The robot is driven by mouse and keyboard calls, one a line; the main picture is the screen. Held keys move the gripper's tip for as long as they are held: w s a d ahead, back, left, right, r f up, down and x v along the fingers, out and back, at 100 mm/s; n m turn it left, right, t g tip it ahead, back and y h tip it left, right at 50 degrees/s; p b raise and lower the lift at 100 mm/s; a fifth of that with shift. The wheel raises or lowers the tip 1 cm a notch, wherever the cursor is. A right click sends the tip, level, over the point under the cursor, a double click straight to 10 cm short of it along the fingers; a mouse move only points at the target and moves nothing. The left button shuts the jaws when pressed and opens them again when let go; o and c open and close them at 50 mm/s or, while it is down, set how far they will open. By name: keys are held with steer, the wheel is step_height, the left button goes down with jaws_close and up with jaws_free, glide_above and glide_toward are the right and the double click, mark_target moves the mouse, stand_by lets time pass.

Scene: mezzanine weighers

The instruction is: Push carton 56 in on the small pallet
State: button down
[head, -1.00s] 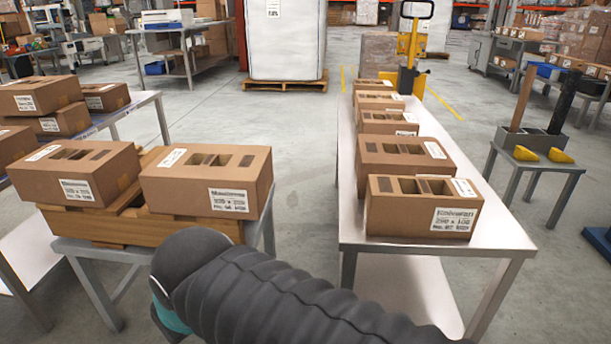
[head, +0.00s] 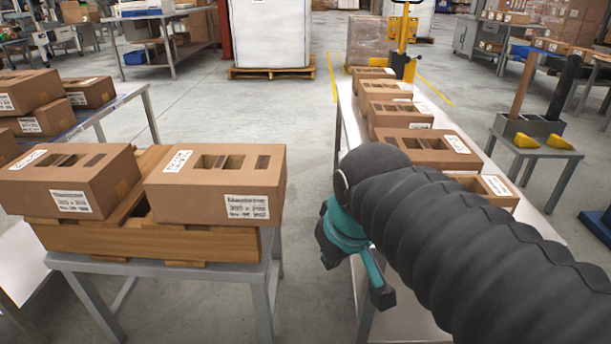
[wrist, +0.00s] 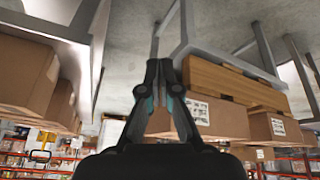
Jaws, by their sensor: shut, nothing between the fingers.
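The small pallet (head: 150,239), of light brown wood, lies on a grey table at the left in the head view. Two brown cartons sit on it, a left carton (head: 85,182) and a right carton (head: 225,186). The right carton sticks out a little past the pallet's right edge. Their printed numbers are too blurred to tell which is 56. My gripper (head: 350,250) is right of the pallet, apart from the cartons. In the wrist view, the picture is upside down; my gripper (wrist: 158,66) is shut and empty, with the pallet (wrist: 220,80) to its right.
A white-topped table (head: 540,232) with a row of brown cartons stands at the right, partly behind my arm. A clear floor gap separates the tables. A small grey stand (head: 535,142) with yellow items and upright handles is farther right. More cartons (head: 28,92) are at the far left.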

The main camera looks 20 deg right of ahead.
steer(key=w+d+r+n+g+p, duration=0.1)
steer(key=w+r+n+g, duration=0.2)
steer(key=w, duration=0.5)
steer(key=w+d+r+n, duration=0.1)
steer(key=w+r+n, duration=0.1)
steer(key=w+n, duration=0.5)
steer(key=w+d+r+n+g+p, duration=0.1)
steer(key=w+r+n+g, duration=0.15)
steer(key=w, duration=0.75)
steer(key=w+a+f+b, duration=0.1)
steer(key=a+f+b, duration=0.1)
steer(key=f, duration=0.7)
steer(key=shift+w+a+f+t, duration=0.15)
steer(key=shift+w+a+t, duration=0.15)
steer(key=shift+a, duration=0.5)
